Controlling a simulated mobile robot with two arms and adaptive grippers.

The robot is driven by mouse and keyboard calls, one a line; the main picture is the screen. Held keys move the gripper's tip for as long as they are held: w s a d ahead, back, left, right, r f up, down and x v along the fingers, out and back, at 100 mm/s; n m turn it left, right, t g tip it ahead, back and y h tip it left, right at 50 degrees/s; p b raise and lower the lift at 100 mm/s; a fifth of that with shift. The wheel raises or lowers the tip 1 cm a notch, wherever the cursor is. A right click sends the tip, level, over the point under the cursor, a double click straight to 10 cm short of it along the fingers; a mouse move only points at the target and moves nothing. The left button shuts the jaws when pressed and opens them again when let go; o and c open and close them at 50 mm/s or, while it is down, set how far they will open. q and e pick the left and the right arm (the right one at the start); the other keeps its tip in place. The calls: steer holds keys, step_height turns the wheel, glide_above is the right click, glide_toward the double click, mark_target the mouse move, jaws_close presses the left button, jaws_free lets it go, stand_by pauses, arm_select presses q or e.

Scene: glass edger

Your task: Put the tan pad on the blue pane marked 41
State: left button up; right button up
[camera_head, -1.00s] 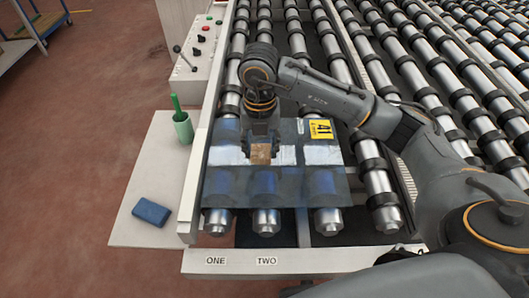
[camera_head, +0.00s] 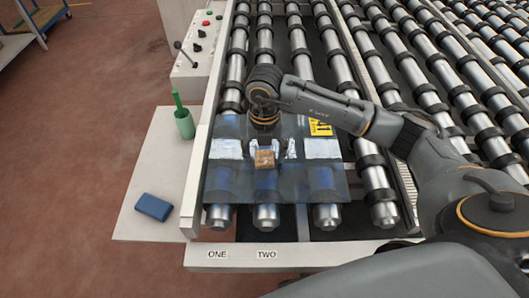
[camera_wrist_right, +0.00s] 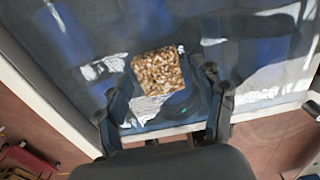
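The tan pad (camera_head: 264,159) is a small speckled block lying on the blue pane (camera_head: 228,185), near the middle of its width. The pane is a see-through blue sheet on the rollers, with a yellow label (camera_head: 319,127) at its far right corner; my arm partly covers the label. My right gripper (camera_head: 270,149) is open just behind the pad. In the right wrist view, the pad (camera_wrist_right: 158,72) lies beyond and between the spread fingertips (camera_wrist_right: 165,88), with clear gaps on both sides. My left gripper is not in view.
A white side shelf (camera_head: 150,180) holds a blue block (camera_head: 153,207) and a green cup with a green handle (camera_head: 184,124). A control panel (camera_head: 198,48) with a lever stands behind it. The front rail (camera_head: 310,253) reads ONE and TWO. Bare rollers extend right.

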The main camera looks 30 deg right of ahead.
mark_target(264, 156)
steer(key=shift+r, duration=0.15)
steer(key=shift+r, duration=0.15)
step_height(264, 156, up, 12)
steer(key=b, duration=0.2)
stand_by(0.6)
